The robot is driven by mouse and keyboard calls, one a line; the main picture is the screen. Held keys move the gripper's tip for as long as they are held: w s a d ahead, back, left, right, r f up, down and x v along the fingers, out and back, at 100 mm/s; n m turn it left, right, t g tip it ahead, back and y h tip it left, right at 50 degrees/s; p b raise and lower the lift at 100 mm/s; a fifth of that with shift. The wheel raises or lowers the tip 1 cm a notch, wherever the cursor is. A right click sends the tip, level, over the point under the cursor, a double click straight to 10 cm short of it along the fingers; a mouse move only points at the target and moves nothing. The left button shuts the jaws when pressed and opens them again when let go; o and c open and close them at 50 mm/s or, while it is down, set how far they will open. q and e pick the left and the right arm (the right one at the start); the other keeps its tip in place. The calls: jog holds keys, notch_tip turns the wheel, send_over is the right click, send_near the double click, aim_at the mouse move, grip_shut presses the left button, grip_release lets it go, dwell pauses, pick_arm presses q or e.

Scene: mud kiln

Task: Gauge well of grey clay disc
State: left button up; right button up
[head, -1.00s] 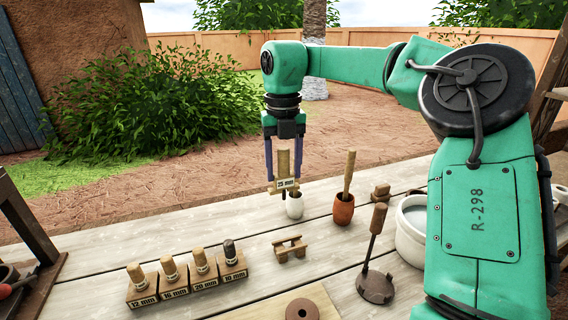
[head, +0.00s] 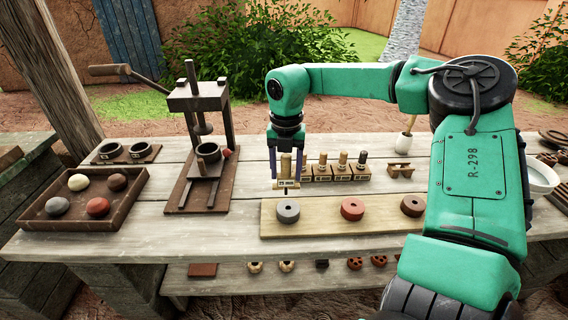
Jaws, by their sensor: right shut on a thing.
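The grey clay disc (head: 288,211), with a dark well in its middle, lies at the left end of a pale board (head: 330,227). My right gripper (head: 286,187) is shut on a wooden plug gauge (head: 286,166) with a label plate, held upright. The plate read 25 mm in the earlier view. The gauge's lower end is close over or just behind the disc; I cannot tell the exact gap. A red-brown disc (head: 352,208) and a brown disc (head: 411,205) lie further right on the board. My left gripper is not in view.
Several smaller gauges (head: 341,170) stand in blocks behind the board. A small wooden stand (head: 400,170) is to their right. A lever press (head: 202,160) stands left. A tray (head: 85,205) of clay balls is at far left. The table between press and board is clear.

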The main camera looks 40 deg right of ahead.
aim_at(289, 185)
jog(key=shift+d+f+b, duration=0.45)
jog(key=shift+d+f, duration=0.35)
jog(key=shift+f, duration=0.3)
jog(key=f+b, duration=0.2)
jog(key=f, duration=0.1)
jog(key=shift+a, duration=0.35)
jog(key=shift+f+b, duration=0.2)
jog(key=shift+b, duration=0.15)
jog(key=shift+f, duration=0.1)
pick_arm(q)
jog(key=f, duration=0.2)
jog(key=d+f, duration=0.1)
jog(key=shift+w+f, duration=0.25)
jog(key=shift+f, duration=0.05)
pick_arm(e)
jog(key=shift+d, duration=0.1)
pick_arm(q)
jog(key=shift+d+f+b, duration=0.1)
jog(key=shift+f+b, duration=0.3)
